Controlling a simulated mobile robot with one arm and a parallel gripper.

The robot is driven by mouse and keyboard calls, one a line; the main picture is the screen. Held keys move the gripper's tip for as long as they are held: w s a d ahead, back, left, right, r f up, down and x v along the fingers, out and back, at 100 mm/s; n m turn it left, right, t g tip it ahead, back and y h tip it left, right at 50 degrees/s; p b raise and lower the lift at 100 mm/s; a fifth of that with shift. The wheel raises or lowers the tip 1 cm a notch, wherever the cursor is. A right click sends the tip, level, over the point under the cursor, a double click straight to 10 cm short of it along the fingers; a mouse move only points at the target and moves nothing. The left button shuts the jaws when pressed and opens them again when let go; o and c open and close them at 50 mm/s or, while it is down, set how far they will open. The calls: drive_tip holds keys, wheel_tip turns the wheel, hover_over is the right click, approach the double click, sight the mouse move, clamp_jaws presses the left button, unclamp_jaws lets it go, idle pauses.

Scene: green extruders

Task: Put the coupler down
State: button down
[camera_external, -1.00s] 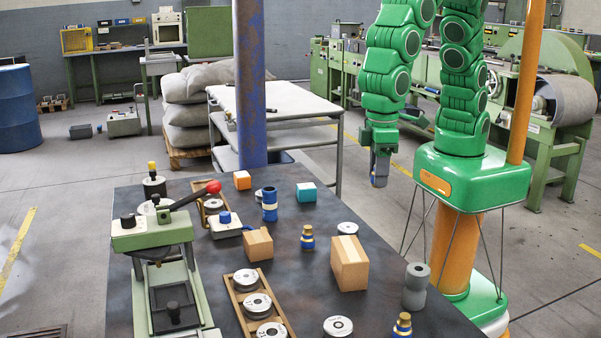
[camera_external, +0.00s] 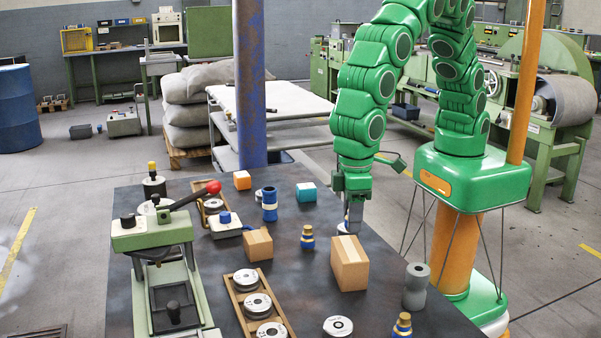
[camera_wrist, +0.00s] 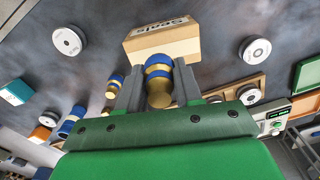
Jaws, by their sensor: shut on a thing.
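In the wrist view my gripper (camera_wrist: 158,92) is shut on a coupler (camera_wrist: 158,72) with blue bands and brass-coloured parts, held between the two grey fingers. In the external view the coupler is mostly hidden by the fingers. I cannot tell whether its lower end touches the table. Similar blue and brass pieces stand on the table, one in the middle (camera_external: 307,238) and one at the front (camera_external: 402,326).
Bare tabletop (camera_external: 325,213) lies left of my gripper.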

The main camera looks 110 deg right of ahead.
drive_tip(key=shift+w+a+f, duration=0.15)
drive_tip(key=shift+w+f, duration=0.2)
drive_tip(key=shift+f, duration=1.65)
drive_tip(key=shift+f, duration=0.1)
drive_tip(key=c, duration=0.8)
unclamp_jaws()
drive_tip(key=shift+o, duration=0.2)
wheel_tip(320, 180, up, 12)
drive_tip(key=shift+r, duration=0.15)
drive_tip(key=shift+o, duration=0.2)
